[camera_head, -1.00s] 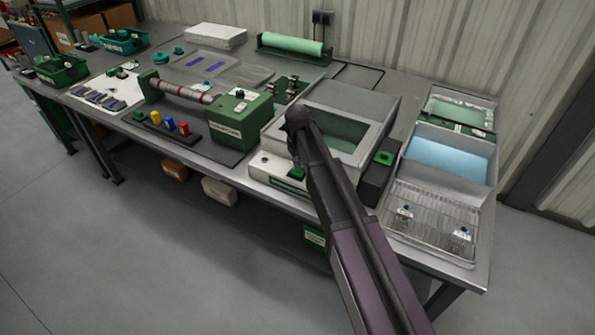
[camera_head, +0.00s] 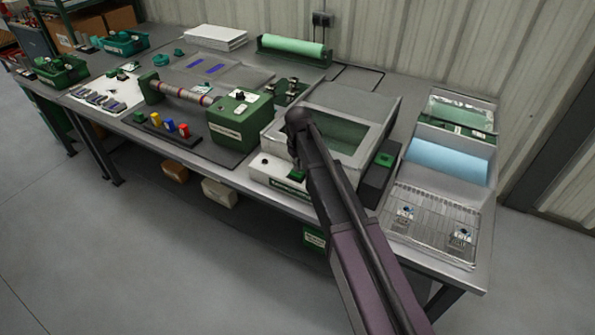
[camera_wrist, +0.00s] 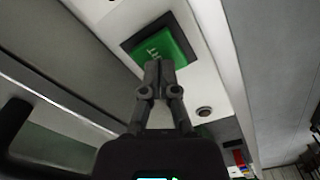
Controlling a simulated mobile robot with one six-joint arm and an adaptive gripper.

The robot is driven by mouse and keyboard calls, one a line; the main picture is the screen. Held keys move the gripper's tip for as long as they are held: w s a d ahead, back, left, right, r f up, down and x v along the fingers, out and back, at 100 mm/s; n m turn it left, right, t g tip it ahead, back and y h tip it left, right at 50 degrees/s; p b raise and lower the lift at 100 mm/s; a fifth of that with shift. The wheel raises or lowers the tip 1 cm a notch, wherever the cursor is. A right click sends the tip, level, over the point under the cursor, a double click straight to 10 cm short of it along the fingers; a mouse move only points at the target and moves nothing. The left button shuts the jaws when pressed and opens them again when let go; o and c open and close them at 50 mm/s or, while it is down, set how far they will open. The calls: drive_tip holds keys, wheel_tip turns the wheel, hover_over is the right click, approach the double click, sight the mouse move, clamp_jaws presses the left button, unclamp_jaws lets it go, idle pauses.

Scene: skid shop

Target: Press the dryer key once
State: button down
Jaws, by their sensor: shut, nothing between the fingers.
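A green key (camera_head: 297,174) sits on the light front panel of a grey box machine with a window (camera_head: 345,135). In the wrist view a green key with white lettering, partly hidden, (camera_wrist: 172,44) stands in a dark square frame on a white panel. My gripper (camera_wrist: 160,66) is shut and empty, its fingertips over the key's near edge. I cannot tell whether they touch it. In the head view my arm hides most of the gripper. Another green key (camera_head: 384,159) is on a dark box to the right.
A green roller machine (camera_head: 233,122) stands to the left. At right are a tray with a blue sheet (camera_head: 447,163) and a wire rack (camera_head: 430,225) holding small parts.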

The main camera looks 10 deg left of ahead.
drive_tip(key=shift+f+b, duration=0.55)
idle(0.9)
wheel_tip(320, 180, up, 16)
drive_tip(key=p, duration=1.6)
drive_tip(key=shift+d, duration=0.1)
idle(0.5)
drive_tip(key=s+d+m, duration=0.4)
drive_tip(key=s+d, duration=0.5)
drive_tip(key=d, duration=0.5)
drive_tip(key=s+d+m, duration=0.4)
drive_tip(key=s+d, duration=0.6)
drive_tip(key=d, duration=0.5)
drive_tip(key=shift+s+d, duration=0.15)
drive_tip(key=shift+d, duration=0.15)
